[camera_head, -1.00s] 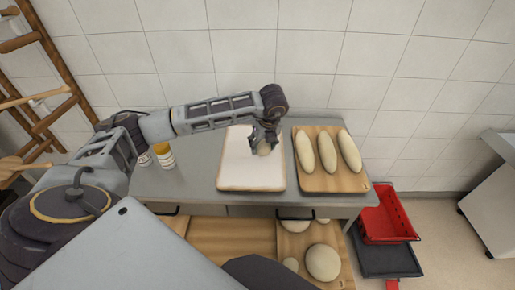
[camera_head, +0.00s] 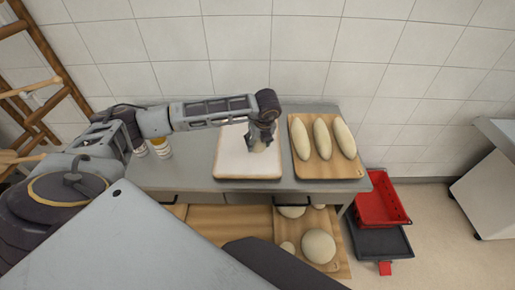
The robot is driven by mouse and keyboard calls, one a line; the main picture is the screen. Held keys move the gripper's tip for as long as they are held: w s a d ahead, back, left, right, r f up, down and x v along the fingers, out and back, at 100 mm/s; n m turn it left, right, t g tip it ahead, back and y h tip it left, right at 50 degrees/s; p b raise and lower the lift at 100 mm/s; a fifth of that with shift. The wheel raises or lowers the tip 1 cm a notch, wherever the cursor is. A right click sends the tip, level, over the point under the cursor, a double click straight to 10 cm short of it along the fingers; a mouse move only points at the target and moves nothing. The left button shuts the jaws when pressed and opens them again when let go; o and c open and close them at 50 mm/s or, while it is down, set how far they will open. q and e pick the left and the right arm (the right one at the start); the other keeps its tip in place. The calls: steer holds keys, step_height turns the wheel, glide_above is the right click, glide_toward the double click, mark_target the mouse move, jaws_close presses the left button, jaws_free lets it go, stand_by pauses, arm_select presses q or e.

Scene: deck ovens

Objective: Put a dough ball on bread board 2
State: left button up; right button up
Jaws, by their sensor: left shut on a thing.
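My left gripper (camera_head: 261,140) is over the right part of a white-topped board (camera_head: 235,165) on the grey table. It is shut on a small pale dough ball (camera_head: 260,146), partly hidden by the fingers. I cannot tell whether the ball touches the board. A wooden board (camera_head: 333,171) to the right carries three long dough loaves (camera_head: 322,139). I cannot read which board is number 2. Below the table, a larger dough ball (camera_head: 319,246) and smaller ones lie on a wooden board. My right gripper is not in view.
Jars (camera_head: 160,147) stand at the table's left, near my left arm. A red crate (camera_head: 380,204) on a dark base stands on the floor at right. A wooden rack (camera_head: 38,75) is at far left. A tiled wall closes the back.

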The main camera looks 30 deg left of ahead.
mark_target(258, 149)
arm_select(q)
steer(key=shift+f, duration=0.5)
steer(key=shift+f+p, duration=0.4)
steer(key=shift+f, duration=1.45)
steer(key=o, duration=1)
